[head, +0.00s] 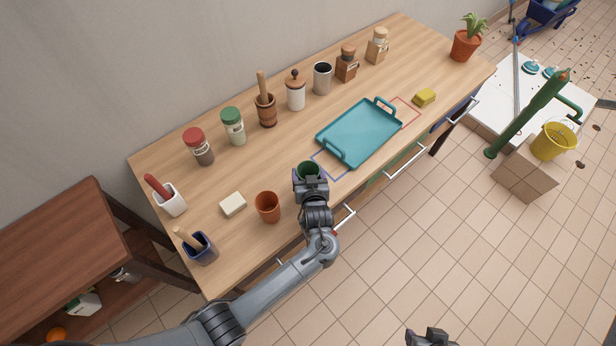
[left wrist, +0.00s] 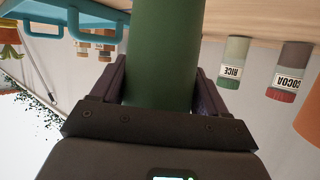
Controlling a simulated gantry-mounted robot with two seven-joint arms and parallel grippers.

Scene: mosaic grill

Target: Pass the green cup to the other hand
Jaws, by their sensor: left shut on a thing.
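The green cup (head: 308,169) is at the front part of the wooden table, left of the teal tray. My left gripper (head: 310,178) is shut on it from the front edge side, and hides much of the cup in the head view. In the left wrist view the green cup (left wrist: 163,55) stands between the two fingers of my left gripper (left wrist: 160,85), filling the space between them. Whether the cup touches the table cannot be told. My right gripper (head: 428,338) shows only in part at the bottom edge of the head view, away from the table; its fingers cannot be made out.
The teal tray (head: 360,133) lies right of the cup. A terracotta cup (head: 267,207) and a cream block (head: 233,205) stand to the left. Jars and canisters line the wall side. A yellow sponge (head: 424,97) lies right of the tray. Drawer handles (head: 407,162) stick out in front.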

